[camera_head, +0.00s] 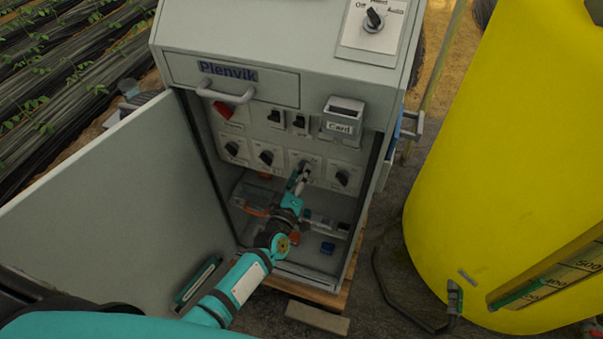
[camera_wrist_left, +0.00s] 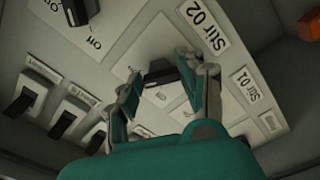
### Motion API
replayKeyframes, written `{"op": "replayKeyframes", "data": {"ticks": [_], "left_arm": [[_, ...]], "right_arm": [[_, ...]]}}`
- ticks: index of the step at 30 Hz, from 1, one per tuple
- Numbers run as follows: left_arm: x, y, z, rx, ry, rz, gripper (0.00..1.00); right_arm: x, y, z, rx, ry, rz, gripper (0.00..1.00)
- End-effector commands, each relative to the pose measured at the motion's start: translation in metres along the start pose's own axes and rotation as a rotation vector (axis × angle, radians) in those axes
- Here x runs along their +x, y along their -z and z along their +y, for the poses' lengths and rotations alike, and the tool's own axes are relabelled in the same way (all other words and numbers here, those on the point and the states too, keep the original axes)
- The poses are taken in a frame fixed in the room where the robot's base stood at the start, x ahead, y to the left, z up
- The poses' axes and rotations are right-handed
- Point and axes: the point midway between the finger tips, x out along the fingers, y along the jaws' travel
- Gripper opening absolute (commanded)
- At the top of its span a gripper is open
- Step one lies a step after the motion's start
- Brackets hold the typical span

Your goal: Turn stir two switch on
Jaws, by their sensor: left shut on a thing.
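The stir two switch is a black rotary knob (camera_wrist_left: 168,72) on a light plate, with the "Stir 02" label (camera_wrist_left: 204,24) beside it in the left wrist view. My left gripper (camera_wrist_left: 166,95) has its two fingers on either side of this knob and is shut on it. In the head view my left gripper (camera_head: 299,180) reaches into the open cabinet at the third knob of the lower row and hides most of it. The knob's exact pointing is hard to read. My right gripper is not in view.
The grey cabinet's door (camera_head: 110,200) stands open at the left. Other knobs (camera_head: 266,157) flank the gripper, with black rocker switches (camera_head: 275,117) above. A "Stir 01" label (camera_wrist_left: 246,85) is close by. A drawer handle (camera_head: 226,94) and card holder (camera_head: 343,116) protrude above. A yellow tank (camera_head: 500,150) stands right.

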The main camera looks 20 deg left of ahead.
Motion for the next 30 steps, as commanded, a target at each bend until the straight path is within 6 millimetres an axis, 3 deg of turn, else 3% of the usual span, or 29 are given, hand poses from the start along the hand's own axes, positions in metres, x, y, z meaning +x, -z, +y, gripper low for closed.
{"op": "replayKeyframes", "data": {"ticks": [12, 30], "left_arm": [[-0.0008, -0.0011, -0.0025, 0.243, 0.004, -0.004, 0.08], [-0.0009, -0.0013, -0.0033, 0.301, 0.003, -0.004, 0.08]], "right_arm": [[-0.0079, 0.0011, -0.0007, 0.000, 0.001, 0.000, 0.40], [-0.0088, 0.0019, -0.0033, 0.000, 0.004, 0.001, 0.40]]}}
